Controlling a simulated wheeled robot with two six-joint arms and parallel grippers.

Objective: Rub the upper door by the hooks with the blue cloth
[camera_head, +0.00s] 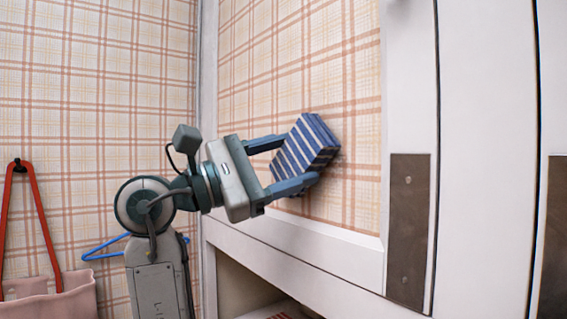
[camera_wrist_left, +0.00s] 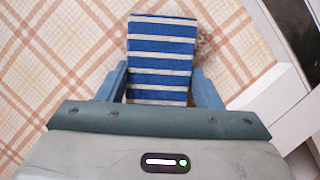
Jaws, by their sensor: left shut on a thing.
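The blue cloth (camera_head: 306,143) is a folded block with white stripes. My left gripper (camera_head: 292,164) is shut on it, with one finger on each side. The cloth is at the plaid panel of the upper door (camera_head: 355,100); I cannot tell for sure whether it touches. In the left wrist view the cloth (camera_wrist_left: 161,58) stands between the fingers of my left gripper (camera_wrist_left: 163,88), against the plaid panel. A small brownish patch (camera_wrist_left: 204,45) shows beside the cloth there. My right gripper is not in view.
A black hook (camera_head: 19,165) on the left wall holds a pink bag (camera_head: 55,300) by red straps. A blue hanger (camera_head: 104,249) hangs behind my arm. A metal plate (camera_head: 408,230) is on the door's white frame. An open compartment (camera_head: 240,288) lies below the door.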

